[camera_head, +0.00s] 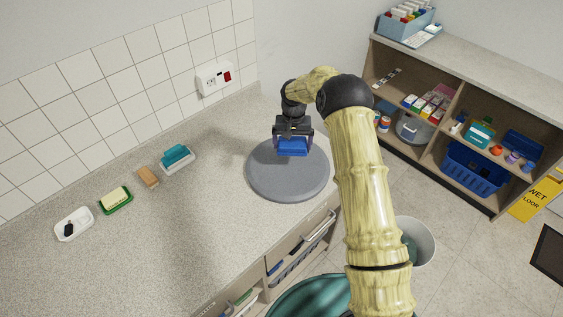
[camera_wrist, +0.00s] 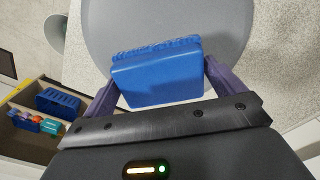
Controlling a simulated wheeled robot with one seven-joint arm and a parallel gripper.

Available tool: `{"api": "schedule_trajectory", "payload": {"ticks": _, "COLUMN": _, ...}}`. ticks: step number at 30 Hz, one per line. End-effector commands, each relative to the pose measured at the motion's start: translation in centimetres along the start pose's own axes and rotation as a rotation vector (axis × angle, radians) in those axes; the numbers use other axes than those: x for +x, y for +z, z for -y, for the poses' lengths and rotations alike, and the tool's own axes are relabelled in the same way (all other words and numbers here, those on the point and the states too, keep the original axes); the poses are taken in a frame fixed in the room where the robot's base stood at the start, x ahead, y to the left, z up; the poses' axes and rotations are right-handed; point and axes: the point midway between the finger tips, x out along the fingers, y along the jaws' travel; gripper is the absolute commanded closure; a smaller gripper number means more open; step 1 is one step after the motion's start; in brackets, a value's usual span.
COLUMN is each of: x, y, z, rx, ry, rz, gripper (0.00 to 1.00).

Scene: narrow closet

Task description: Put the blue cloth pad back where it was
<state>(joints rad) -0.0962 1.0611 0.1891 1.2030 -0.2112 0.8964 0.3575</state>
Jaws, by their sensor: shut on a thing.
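The blue cloth pad (camera_head: 292,149) is between the fingers of my gripper (camera_head: 292,141), over the round grey disc (camera_head: 264,183) on the counter. In the wrist view the blue pad (camera_wrist: 158,75) fills the space between the two purple fingers of my gripper (camera_wrist: 160,82), which is shut on it. The grey disc (camera_wrist: 215,20) lies beyond the pad there. I cannot tell whether the pad touches the disc or hangs just above it.
A stocked shelf (camera_head: 450,125) stands right. The counter's middle is clear.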

Motion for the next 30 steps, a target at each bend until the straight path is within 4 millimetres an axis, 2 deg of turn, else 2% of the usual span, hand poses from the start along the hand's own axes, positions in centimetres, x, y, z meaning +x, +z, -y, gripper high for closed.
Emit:
{"api": "schedule_trajectory", "payload": {"ticks": 5, "x": 0.0, "y": 1.2, "z": 1.6, "rx": -0.046, "ry": 0.000, "rz": 0.000, "gripper": 0.27}}
{"api": "schedule_trajectory", "payload": {"ticks": 8, "x": 0.1, "y": 3.0, "z": 3.6, "rx": -0.114, "ry": 0.000, "rz": 0.000, "gripper": 0.27}}
{"api": "schedule_trajectory", "payload": {"ticks": 11, "x": 0.1, "y": 5.6, "z": 6.2, "rx": -0.204, "ry": 0.000, "rz": 0.000, "gripper": 0.27}}
{"api": "schedule_trajectory", "payload": {"ticks": 15, "x": 0.1, "y": 10.1, "z": 9.5, "rx": -0.345, "ry": 0.000, "rz": -0.001, "gripper": 0.27}}
{"api": "schedule_trajectory", "payload": {"ticks": 21, "x": 0.2, "y": 17.2, "z": 13.0, "rx": -0.546, "ry": 0.001, "rz": 0.000, "gripper": 0.27}}
{"api": "schedule_trajectory", "payload": {"ticks": 27, "x": 0.3, "y": 23.9, "z": 14.7, "rx": -0.726, "ry": 0.001, "rz": 0.000, "gripper": 0.27}}
{"api": "schedule_trajectory", "payload": {"ticks": 30, "x": 0.3, "y": 25.8, "z": 14.9, "rx": -0.777, "ry": 0.001, "rz": 0.000, "gripper": 0.27}}
